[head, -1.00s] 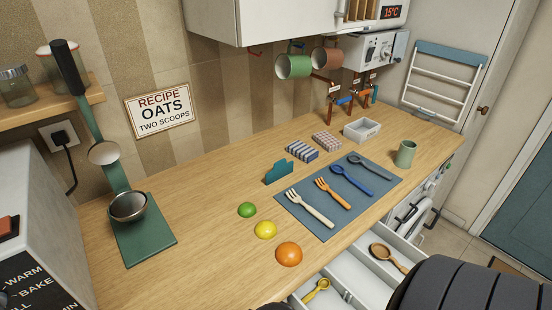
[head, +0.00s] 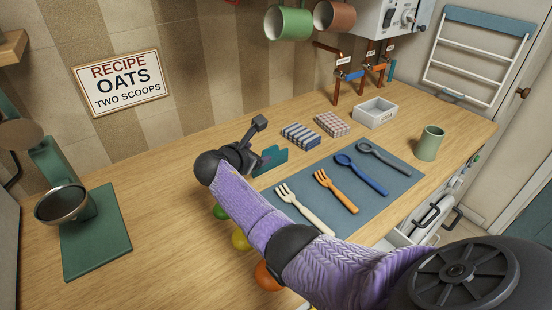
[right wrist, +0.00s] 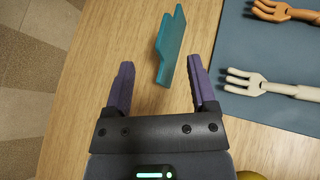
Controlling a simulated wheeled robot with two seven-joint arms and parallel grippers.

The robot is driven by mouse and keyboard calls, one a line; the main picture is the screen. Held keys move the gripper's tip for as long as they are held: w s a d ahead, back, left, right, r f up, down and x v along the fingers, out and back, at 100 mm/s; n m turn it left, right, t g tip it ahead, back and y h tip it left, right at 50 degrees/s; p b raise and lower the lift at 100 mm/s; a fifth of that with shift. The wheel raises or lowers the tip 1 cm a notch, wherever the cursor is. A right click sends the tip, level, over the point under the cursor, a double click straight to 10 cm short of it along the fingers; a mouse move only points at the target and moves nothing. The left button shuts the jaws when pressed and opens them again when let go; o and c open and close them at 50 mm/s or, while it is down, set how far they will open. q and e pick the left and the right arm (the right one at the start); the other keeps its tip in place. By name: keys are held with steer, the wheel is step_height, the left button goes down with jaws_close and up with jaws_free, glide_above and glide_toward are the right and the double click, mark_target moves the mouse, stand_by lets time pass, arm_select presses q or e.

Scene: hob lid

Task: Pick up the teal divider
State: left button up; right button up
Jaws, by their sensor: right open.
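The teal divider (head: 273,158) stands on the wooden counter, left of the blue mat, its stepped outline showing in the head view. My left gripper is out of view.
The blue mat (head: 385,186) holds a cream fork (head: 308,210), an orange fork (head: 336,190) and two spoons, right of the divider. Green, yellow and orange balls sit partly under my right arm.

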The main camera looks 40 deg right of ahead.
mark_target(271, 149)
steer(key=b+x, duration=0.1)
steer(key=x, duration=0.1)
steer(key=b+x, duration=0.2)
steer(key=x, duration=0.1)
steer(key=b+x, duration=0.1)
steer(key=x, duration=0.1)
steer(key=shift+s+d+f+b, duration=0.25)
steer(key=shift+s+f+b, duration=0.05)
steer(key=shift+s+b, duration=0.1)
steer(key=shift+w+d, duration=0.2)
steer(key=shift+d, duration=0.05)
steer(key=shift+r, duration=0.2)
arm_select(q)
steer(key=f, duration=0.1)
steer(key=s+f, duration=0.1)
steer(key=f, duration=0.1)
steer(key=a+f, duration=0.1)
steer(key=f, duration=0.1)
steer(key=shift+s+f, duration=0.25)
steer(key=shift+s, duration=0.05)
arm_select(e)
jaws_close()
